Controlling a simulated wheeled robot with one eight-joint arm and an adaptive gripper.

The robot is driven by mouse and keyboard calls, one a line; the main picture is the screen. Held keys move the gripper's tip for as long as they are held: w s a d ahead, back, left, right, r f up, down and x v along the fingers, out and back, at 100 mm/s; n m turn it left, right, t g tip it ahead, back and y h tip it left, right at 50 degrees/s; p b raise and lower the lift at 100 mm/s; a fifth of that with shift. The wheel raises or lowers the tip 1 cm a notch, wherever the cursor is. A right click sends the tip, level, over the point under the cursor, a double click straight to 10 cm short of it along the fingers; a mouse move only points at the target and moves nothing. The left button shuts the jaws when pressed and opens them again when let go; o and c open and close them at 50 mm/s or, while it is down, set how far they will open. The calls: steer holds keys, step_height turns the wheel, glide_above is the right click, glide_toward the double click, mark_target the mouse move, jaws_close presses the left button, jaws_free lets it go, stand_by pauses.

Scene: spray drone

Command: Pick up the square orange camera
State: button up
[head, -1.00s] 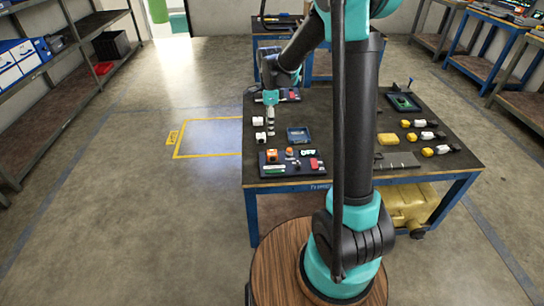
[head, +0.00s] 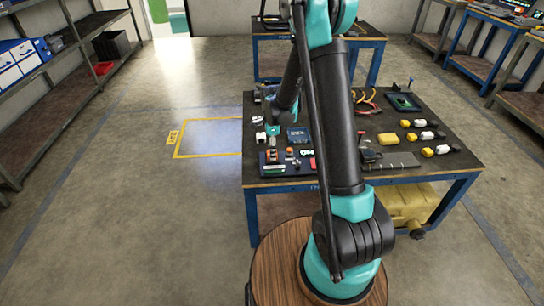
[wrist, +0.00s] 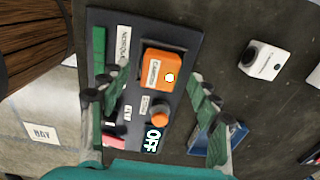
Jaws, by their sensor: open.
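The square orange camera (wrist: 154,75) sits on a dark panel (wrist: 180,32) in the wrist view, with a white label on its top. In the head view the orange camera (head: 272,157) is near the front left of the table, partly below my gripper. My gripper (wrist: 161,80) is open and empty, its two green-grey fingers on either side of the camera's place in the wrist view. In the head view my gripper (head: 272,142) is just above and behind the camera. I cannot tell the exact height gap.
A white block (wrist: 262,60) stands to the right. A blue tray (head: 298,134) lies behind the panel. Yellow and white parts (head: 428,150) are at the table's right.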

steer(key=shift+f, duration=0.75)
steer(key=c, duration=1.3)
steer(key=shift+r, duration=0.15)
